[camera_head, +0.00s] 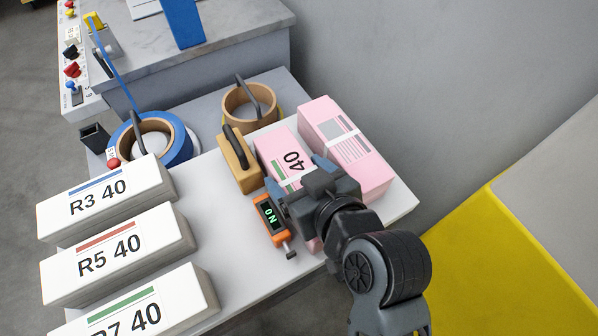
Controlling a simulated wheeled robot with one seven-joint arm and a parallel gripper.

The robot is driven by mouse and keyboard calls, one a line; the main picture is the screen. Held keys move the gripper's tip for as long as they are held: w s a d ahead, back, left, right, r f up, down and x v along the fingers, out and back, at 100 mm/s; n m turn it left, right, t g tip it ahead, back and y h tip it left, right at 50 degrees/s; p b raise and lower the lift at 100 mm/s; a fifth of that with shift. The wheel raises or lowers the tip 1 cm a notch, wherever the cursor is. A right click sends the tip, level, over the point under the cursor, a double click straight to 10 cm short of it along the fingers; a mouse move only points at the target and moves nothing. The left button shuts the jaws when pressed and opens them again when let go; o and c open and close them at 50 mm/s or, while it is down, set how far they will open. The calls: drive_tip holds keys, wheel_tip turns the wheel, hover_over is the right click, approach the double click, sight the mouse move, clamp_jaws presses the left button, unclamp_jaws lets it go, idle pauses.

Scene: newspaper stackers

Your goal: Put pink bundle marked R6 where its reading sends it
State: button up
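A pink bundle (273,150) lies on the white table. Its label shows a green stripe and "40"; the rest of the label is behind my gripper, so I cannot read R6. A second pink bundle (343,143) with a white band and a grey printed panel lies close on its right. My gripper (292,195) is over the near part of the first bundle. Its fingers are mostly hidden, so I cannot tell whether they grip it. An orange meter (268,215) with a green-lit display lies just left of my gripper; its characters look like "ON" or "NO".
White blocks marked R3 40 (105,199), R5 40 (117,253) and R7 40 (135,310) line the left. A wooden block with a black handle (240,163), blue tape (178,139) and brown tape (238,99) are behind. A grey wall stands right.

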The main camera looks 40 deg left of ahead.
drive_tip(key=o, duration=0.3)
drive_tip(key=shift+d+r, duration=0.1)
drive_tip(key=shift+r, duration=0.1)
drive_tip(key=v, duration=1.1)
drive_tip(key=shift+s+d+r+b, duration=0.2)
drive_tip(key=shift+d+b, duration=0.05)
drive_tip(key=shift+b, duration=0.1)
